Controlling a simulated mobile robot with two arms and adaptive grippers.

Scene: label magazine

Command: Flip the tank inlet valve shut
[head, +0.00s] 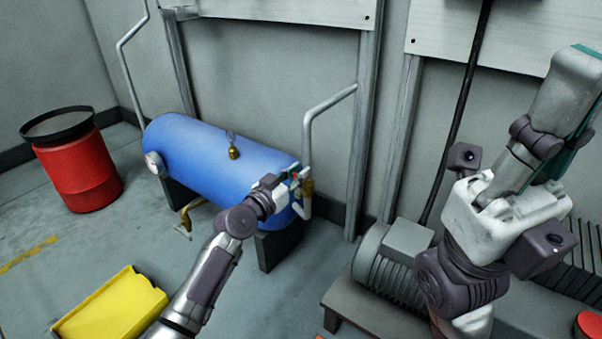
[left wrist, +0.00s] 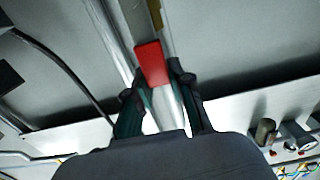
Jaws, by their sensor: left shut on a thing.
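The blue tank (head: 215,155) lies on dark supports against the wall. Its inlet valve (head: 307,187) is a brass fitting at the tank's right end, on the grey pipe (head: 327,107). My left gripper (head: 290,181) reaches the valve from the left and partly hides it. In the left wrist view the valve's red lever (left wrist: 152,63) lies between the fingertips of the left gripper (left wrist: 153,83), which is shut on it. The lever's angle to the pipe is hard to tell. My right arm shows at the right, but its gripper is out of view.
A red drum (head: 78,172) stands at the left and a yellow bin (head: 110,305) lies at the front left. A grey motor (head: 388,262) stands at the right. Floor between drum and tank is clear.

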